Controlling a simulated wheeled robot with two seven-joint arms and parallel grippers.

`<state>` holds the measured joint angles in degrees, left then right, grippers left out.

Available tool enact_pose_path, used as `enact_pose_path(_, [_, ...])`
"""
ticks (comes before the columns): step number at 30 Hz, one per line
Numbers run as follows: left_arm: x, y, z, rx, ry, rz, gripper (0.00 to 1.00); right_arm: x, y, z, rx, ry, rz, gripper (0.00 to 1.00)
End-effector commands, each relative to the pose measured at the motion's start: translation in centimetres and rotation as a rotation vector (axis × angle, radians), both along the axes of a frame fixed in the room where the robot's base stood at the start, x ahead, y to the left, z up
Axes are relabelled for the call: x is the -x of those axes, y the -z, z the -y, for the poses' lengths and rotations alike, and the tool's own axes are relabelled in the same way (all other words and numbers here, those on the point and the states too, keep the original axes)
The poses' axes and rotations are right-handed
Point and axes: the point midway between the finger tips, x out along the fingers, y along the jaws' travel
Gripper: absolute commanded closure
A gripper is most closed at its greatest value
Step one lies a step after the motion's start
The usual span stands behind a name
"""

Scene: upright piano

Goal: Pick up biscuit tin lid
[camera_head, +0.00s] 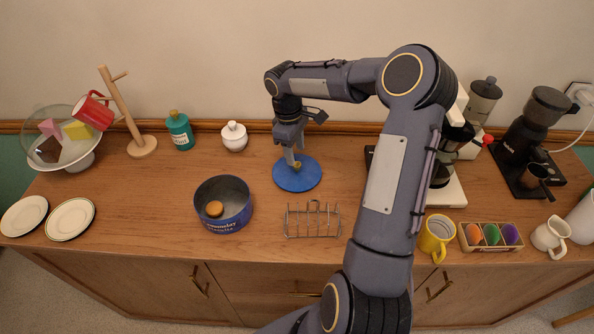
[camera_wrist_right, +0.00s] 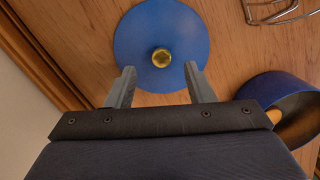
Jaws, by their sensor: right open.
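The biscuit tin lid (camera_head: 308,180) is a flat blue disc with a small gold knob, lying on the wooden sideboard top. It also shows in the wrist view (camera_wrist_right: 135,38), its knob (camera_wrist_right: 161,58) near the middle top. My right gripper (camera_head: 293,157) points down over the lid, and its fingers partly hide it. In the wrist view its open fingers (camera_wrist_right: 159,70) are spread to either side of the knob's line, with nothing between them. The gap in height is hard to judge. The open blue biscuit tin (camera_head: 222,223) stands left of the lid, with a round brown thing inside. My left gripper is out of view.
A wire toast rack (camera_head: 313,222) stands in front of the lid. A white lidded pot (camera_head: 234,136) and a teal bottle (camera_head: 180,131) stand behind left. A coffee machine (camera_head: 452,190) and yellow mug (camera_head: 436,236) are to the right. Bare wood surrounds the lid.

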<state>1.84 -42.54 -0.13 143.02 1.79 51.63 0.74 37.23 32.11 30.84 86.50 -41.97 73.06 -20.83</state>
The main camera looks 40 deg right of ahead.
Motion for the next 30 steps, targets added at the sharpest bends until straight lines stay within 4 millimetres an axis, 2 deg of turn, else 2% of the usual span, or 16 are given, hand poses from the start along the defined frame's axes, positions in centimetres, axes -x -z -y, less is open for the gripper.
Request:
enact_pose_path(3, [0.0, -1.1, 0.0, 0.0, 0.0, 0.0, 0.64, 0.4, 1.7, -0.1, -0.005, 0.0, -0.006, 0.52])
enact_pose_path(7, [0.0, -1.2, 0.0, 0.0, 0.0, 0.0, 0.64, 0.5, 3.5, 0.1, -0.002, 0.0, -0.003, 0.52])
enact_pose_path(16, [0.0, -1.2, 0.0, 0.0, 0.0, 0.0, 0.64, 0.5, 4.1, 0.1, 0.0, 0.001, 0.0, 0.52])
enact_pose_path(27, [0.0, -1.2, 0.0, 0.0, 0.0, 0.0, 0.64, 0.5, 4.1, 0.1, 0.0, 0.001, 0.0, 0.99])
enact_pose_path(30, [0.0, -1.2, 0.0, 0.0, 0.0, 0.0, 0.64, 0.5, 4.1, 0.1, 0.0, 0.001, 0.0, 1.0])
